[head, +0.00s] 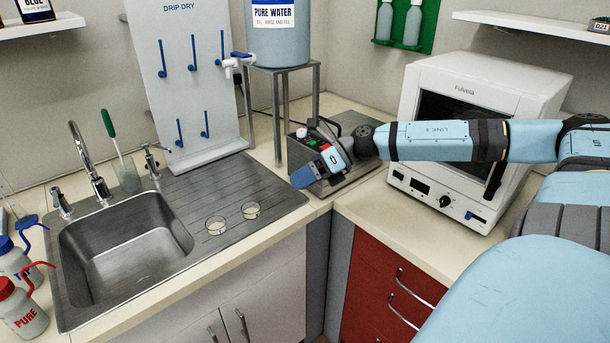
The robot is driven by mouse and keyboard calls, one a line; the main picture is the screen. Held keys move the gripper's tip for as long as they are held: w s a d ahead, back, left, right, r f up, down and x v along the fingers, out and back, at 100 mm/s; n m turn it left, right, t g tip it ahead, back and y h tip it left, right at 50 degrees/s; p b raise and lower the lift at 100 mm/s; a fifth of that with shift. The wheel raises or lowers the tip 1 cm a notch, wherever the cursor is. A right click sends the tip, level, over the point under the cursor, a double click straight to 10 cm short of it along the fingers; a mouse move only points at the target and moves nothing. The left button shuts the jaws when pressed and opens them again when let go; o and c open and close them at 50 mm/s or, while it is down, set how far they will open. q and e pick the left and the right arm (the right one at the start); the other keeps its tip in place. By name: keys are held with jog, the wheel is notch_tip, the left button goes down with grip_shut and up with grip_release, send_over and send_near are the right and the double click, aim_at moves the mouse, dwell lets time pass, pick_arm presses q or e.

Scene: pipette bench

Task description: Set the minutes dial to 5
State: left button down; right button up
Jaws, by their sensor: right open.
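My right gripper (308,158) is open and sits over the front of a grey benchtop device (347,180) in the corner. A red and a green spot show by its fingers; I cannot tell whether they are buttons on the device. The gripper and wrist hide most of the device's front, so no minutes dial can be made out there. The white Fulveia oven (478,85) stands to the right, behind my right arm. It has a black knob (445,202) on its lower panel; its markings are too small to read. My left gripper is out of view.
Wash bottles (22,310) stand at the lower left. Counter before the oven is clear.

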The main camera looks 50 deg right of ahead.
jog(key=f+m+t+p, duration=0.1)
jog(key=m, duration=0.1)
jog(key=s+f+m+t, duration=0.1)
jog(key=f+m, duration=0.1)
jog(key=m, duration=0.1)
jog(key=shift+a+t+p, duration=0.1)
jog(key=shift+t+p, duration=0.3)
jog(key=shift+f, duration=0.1)
